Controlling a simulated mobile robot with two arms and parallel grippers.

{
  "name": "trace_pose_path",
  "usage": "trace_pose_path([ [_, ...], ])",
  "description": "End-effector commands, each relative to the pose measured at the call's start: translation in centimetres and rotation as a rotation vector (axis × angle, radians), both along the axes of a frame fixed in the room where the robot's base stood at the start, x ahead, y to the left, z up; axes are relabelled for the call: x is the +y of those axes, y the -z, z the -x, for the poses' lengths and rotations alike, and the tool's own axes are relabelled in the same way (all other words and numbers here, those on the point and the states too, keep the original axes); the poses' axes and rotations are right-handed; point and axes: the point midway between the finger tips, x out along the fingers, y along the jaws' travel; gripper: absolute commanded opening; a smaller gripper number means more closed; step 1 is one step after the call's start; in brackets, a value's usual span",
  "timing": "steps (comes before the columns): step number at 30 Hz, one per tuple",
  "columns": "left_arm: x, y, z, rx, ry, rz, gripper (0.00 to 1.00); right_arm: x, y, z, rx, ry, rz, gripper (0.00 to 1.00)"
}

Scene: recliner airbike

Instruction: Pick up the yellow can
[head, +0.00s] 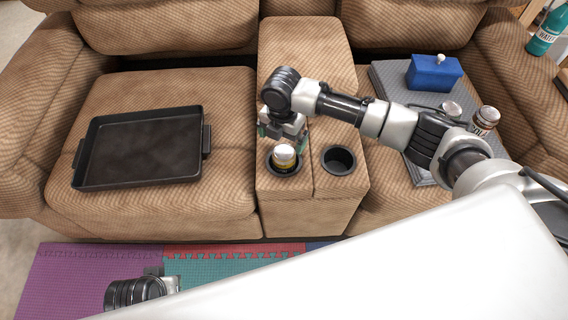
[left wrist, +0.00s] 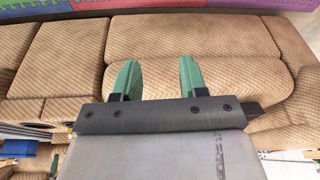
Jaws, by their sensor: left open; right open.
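The yellow can (head: 284,158) stands upright in the left cup holder of the couch's centre console, its silver top showing and its lower part hidden in the holder. My right gripper (head: 281,134) is directly above and behind the can, pointing down, with its jaws open; its fingertips are partly hidden, and I cannot tell whether they touch the can. My left gripper shows in the left wrist view (left wrist: 158,78), open and empty, with two green fingers apart. In the head view the left wrist is low at the left, far from the can.
The right cup holder (head: 338,160) is empty. A black tray (head: 140,150) lies on the left seat. A teal bottle (head: 546,32) stands at the far right.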

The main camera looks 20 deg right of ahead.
Motion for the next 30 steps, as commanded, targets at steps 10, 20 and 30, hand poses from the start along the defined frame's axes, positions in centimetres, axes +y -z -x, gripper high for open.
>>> trace_pose_path([
  [10, 0.1, -3.4, 0.6, -0.020, -0.002, 0.001, 0.43, 0.0, 3.8, 0.0, -0.001, 0.002, -0.002, 0.99],
  [20, 0.3, -6.2, 1.8, -0.036, -0.005, 0.000, 0.43, -0.4, 7.9, 0.2, 0.000, 0.003, -0.001, 0.99],
  [30, 0.3, -6.1, 1.8, -0.037, -0.005, 0.001, 0.43, -0.3, 8.7, 0.1, -0.003, 0.003, -0.003, 0.99],
])
